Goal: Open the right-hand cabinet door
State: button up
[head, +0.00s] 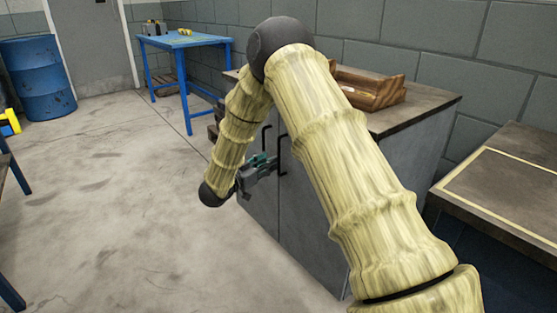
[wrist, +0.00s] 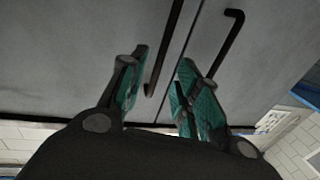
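The grey cabinet (head: 325,220) stands under a dark worktop, with two doors that look shut. The right-hand door's black bar handle (head: 283,155) is beside my gripper (head: 270,163). The wrist view is upside down, so this right-hand handle (wrist: 156,62) shows left of the door seam there. It lies between my gripper's green-padded fingers (wrist: 162,92), which are apart; I cannot tell whether either touches it.
A wooden tray (head: 368,92) sits on the cabinet's worktop. A brown-topped bench (head: 515,185) stands close on the right. A blue table (head: 185,41) and a blue barrel (head: 38,80) are farther back. The concrete floor (head: 130,190) left of the cabinet is clear.

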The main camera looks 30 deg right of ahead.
jog(key=b, duration=0.2)
send_over(279, 173)
jog(key=shift+w+d, duration=0.15)
jog(key=shift+w, duration=0.1)
grip_shut()
